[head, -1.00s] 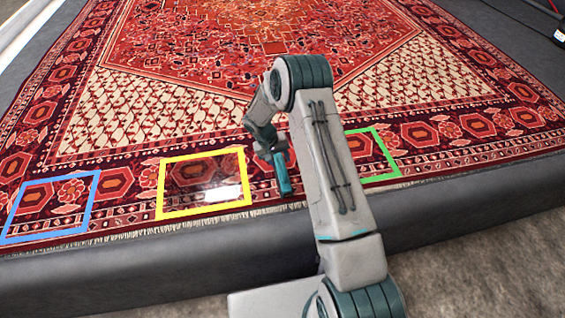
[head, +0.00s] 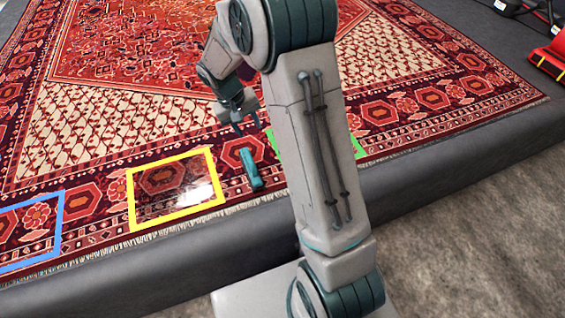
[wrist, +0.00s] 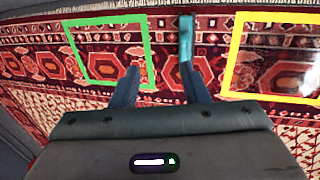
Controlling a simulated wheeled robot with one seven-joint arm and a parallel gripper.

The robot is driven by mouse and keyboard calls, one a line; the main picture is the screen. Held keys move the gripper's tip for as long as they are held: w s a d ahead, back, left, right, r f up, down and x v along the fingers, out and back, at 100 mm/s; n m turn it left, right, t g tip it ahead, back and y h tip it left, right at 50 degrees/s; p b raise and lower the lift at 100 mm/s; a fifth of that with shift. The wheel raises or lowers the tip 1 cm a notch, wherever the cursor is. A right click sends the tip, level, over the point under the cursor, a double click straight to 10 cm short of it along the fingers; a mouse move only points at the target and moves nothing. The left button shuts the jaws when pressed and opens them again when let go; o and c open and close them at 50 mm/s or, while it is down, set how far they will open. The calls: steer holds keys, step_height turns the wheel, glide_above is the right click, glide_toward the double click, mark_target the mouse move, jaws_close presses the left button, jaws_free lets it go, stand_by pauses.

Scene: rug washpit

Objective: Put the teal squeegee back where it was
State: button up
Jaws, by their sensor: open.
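The teal squeegee (head: 251,168) lies on the rug near its fringed edge, between the yellow frame (head: 131,203) and the green frame (head: 357,148). My gripper (head: 238,128) is open and empty, a little behind the squeegee and apart from it in the head view. In the wrist view, the squeegee (wrist: 186,45) lies ahead of the right-hand finger, which hides its near end. My gripper's two fingers (wrist: 160,85) are spread wide with only rug between them. My arm hides part of the green frame in the head view.
A blue frame (head: 58,225) is at the left on the patterned rug (head: 120,90). Inside the yellow frame is a dark, shiny wet patch (head: 172,190). A grey kerb (head: 440,157) runs along the near edge. A red object (head: 548,68) stands at the far right.

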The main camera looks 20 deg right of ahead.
steer(key=s+r+y, duration=0.1)
steer(key=s+r, duration=0.2)
steer(key=s, duration=0.5)
steer(key=s+d+r+y, duration=0.1)
steer(key=s+r, duration=0.3)
steer(key=s, duration=0.4)
steer(key=s+r+t+y, duration=0.1)
steer(key=s+r, duration=0.3)
steer(key=s, duration=0.5)
steer(key=shift+d, duration=0.2)
steer(key=shift+w, duration=0.1)
